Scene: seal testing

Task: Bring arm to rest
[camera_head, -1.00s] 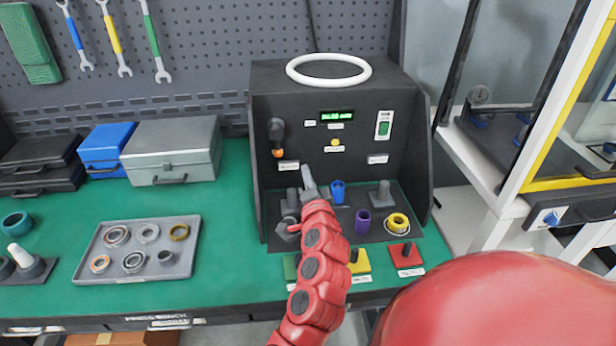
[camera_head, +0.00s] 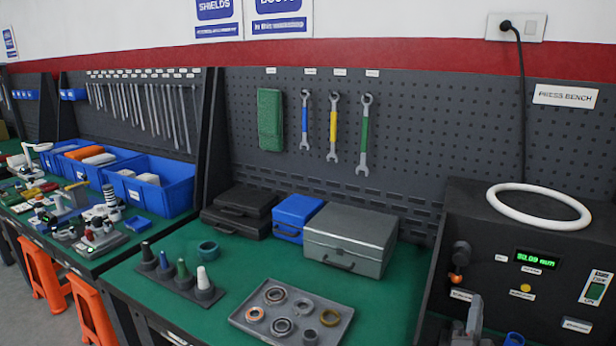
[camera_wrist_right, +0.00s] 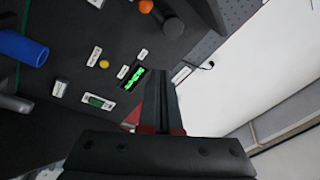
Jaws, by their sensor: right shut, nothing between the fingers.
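My right gripper (camera_head: 474,316) shows only as grey fingertips at the bottom edge of the head view, in front of the black press bench machine (camera_head: 475,225). In the right wrist view its fingers (camera_wrist_right: 160,88) are together and empty, with the machine's panel and green display (camera_wrist_right: 133,78) beyond them. The rest of the right arm is out of the head view. My left gripper is not in view.
A blue cylinder (camera_wrist_right: 22,47) stands close by in the right wrist view. A grey parts tray (camera_head: 345,318), a stand of cones (camera_head: 205,294) and a grey case (camera_head: 350,240) sit on the green bench. A white ring (camera_head: 539,207) lies on the machine.

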